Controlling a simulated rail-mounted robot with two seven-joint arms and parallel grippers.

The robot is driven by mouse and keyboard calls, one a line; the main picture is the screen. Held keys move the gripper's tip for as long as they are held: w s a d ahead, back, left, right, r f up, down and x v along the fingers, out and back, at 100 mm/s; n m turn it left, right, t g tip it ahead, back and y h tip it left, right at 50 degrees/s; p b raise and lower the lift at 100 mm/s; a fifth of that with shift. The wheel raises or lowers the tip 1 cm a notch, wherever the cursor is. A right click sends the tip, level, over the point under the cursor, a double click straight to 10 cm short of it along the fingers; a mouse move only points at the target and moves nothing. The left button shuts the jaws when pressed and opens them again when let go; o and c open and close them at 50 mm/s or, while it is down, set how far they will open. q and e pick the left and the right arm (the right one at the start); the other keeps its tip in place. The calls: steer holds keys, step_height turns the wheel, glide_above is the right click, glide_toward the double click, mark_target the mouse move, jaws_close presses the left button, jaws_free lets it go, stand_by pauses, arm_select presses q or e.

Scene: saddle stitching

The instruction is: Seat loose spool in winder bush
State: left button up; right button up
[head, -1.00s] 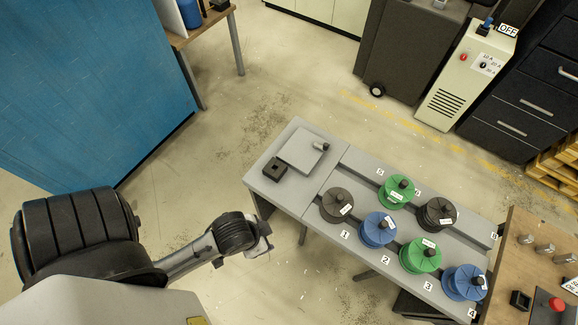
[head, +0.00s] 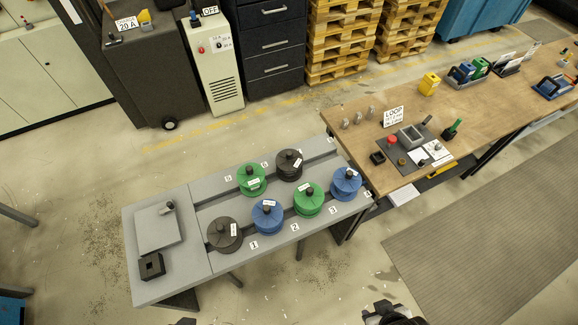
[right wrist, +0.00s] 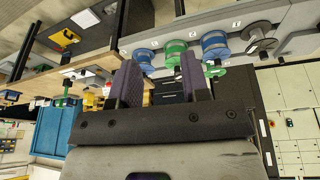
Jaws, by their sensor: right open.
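Several spools sit on the grey bench (head: 190,293) in two rows: dark (head: 224,236), blue (head: 267,217) and green (head: 308,201) ones in front, with another blue one (head: 345,184) at right. A green spool (head: 251,180) and a dark one (head: 288,166) stand behind. I cannot tell which is the loose spool. I cannot pick out the winder bush surely; a black square block with a recess (head: 152,266) sits at the bench's left end. My right gripper (head: 390,315) is at the bottom edge, its jaws open and empty in the right wrist view (right wrist: 160,82). Only a dark sliver of my left gripper (head: 184,322) shows.
A wooden table (head: 350,118) adjoins the bench at right, with a dark control panel (head: 415,150) and a red button on it. A grey plate (head: 158,230) lies on the bench. Cabinets and pallets (head: 340,40) stand behind. The floor in front is clear.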

steer(key=shift+o, duration=0.3)
steer(key=shift+a, duration=0.1)
steer(key=o, duration=0.3)
